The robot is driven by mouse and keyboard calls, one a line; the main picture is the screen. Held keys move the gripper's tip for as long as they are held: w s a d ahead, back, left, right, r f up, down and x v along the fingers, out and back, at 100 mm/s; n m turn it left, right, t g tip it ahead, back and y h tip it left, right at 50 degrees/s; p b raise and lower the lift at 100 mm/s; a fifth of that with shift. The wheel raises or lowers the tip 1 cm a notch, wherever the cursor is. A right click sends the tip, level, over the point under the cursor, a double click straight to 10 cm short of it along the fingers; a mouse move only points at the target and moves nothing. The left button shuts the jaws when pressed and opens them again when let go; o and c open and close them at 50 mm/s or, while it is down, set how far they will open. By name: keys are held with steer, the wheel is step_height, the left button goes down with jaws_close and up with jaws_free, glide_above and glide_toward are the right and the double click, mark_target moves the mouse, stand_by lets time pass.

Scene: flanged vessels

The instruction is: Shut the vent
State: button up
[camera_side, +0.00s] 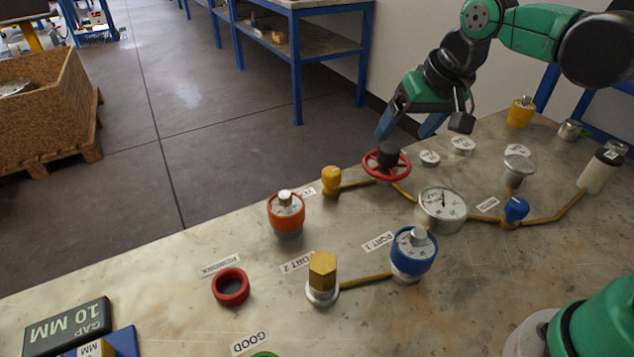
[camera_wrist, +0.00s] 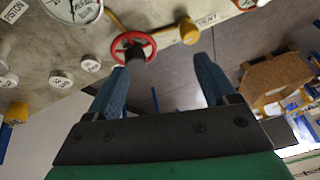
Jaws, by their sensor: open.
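A red handwheel (camera_side: 387,165) with a dark hub stands at the back edge of the bench; in the wrist view the red handwheel (camera_wrist: 124,42) is just beyond my left finger. A brass pipe joins it to a yellow fitting (camera_side: 331,180), which in the wrist view (camera_wrist: 189,32) sits beside a label reading VENT (camera_wrist: 207,20). My gripper (camera_side: 404,136) has its blue fingers spread with nothing between them. It is above and at the back of the wheel. In the wrist view my gripper (camera_wrist: 160,64) has the wheel off-centre to the left. Contact with the hub is unclear.
A pressure gauge (camera_side: 441,208), a blue valve handle (camera_side: 515,209) and a blue dial (camera_side: 413,251) stand near the wheel. An orange dial (camera_side: 286,212) is to the left. A loose red ring (camera_side: 230,286) lies at front left.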

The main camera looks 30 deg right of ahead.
steer(key=w+a+f+m+g, duration=0.2)
steer(key=w+m, duration=0.1)
steer(key=w, duration=0.4)
steer(key=m+g, duration=0.2)
steer(key=m, duration=0.1)
glide_above(332, 171)
step_height(332, 171, down, 5)
steer(key=shift+s+d+r, duration=0.15)
steer(key=shift+w+f+g, duration=0.2)
steer(key=shift+f+g, duration=0.1)
steer(key=shift+f, duration=2.95)
jaws_close()
